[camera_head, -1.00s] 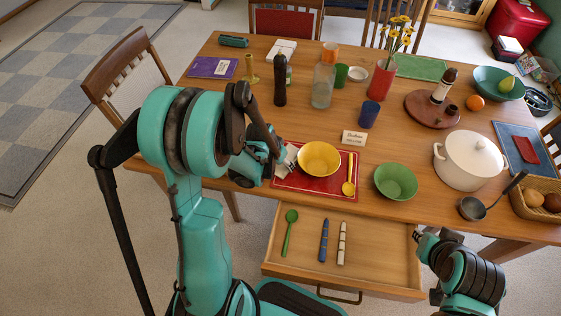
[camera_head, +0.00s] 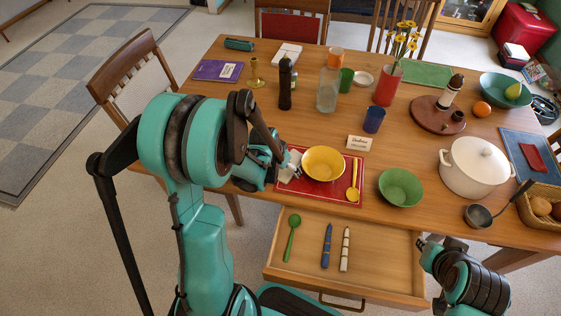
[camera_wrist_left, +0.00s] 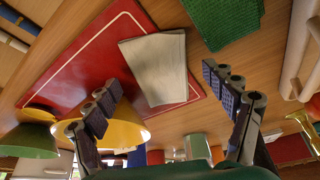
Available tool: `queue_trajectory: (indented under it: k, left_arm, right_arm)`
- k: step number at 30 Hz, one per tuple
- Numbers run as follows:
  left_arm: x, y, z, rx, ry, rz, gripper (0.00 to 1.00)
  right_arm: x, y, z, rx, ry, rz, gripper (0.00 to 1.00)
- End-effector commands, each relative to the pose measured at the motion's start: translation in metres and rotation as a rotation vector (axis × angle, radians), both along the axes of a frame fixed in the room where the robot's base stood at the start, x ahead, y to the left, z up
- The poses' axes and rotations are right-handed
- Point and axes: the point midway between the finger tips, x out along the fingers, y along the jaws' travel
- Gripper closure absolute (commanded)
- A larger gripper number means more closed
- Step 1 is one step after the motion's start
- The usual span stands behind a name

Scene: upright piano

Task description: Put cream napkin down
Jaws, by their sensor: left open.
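The cream napkin (camera_wrist_left: 158,65) lies folded on the red placemat (camera_wrist_left: 70,65) in the left wrist view. In the head view a pale bit of the napkin (camera_head: 290,168) shows on the mat's left part, left of the yellow bowl (camera_head: 323,162). My arm hides the rest. My left gripper (camera_wrist_left: 163,85) is open, its fingers apart on either side of the napkin and seemingly clear of it. It also shows in the head view (camera_head: 282,166). My right gripper (camera_head: 428,248) is low at the right, by the drawer; its fingers are unclear.
A yellow spoon (camera_head: 353,184) lies on the mat's right side, with a green bowl (camera_head: 400,188) beyond it. An open drawer (camera_head: 380,265) below holds a green spoon and two slim items. A green textured cloth (camera_wrist_left: 222,18) lies near the mat.

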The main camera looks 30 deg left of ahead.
Motion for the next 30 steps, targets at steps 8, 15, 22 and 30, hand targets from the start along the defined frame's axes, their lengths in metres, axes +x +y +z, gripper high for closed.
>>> queue_trajectory:
  k: [8,15,22,30]
  left_arm:
    - [-0.019,0.002,0.043,0.0,0.0,0.001,0.16]
    - [-0.035,0.005,0.082,0.0,0.0,0.001,0.16]
    - [-0.042,0.005,0.101,0.0,0.0,0.0,0.16]
    - [-0.043,0.005,0.104,0.0,0.0,0.0,0.16]
  right_arm:
    - [0.0,0.0,0.0,0.0,0.0,0.0,0.83]
    - [0.0,0.0,0.0,0.0,0.0,0.0,0.83]
    - [0.0,0.0,0.0,0.0,0.0,0.0,0.83]
    - [0.0,0.0,0.0,0.0,0.0,0.0,0.83]
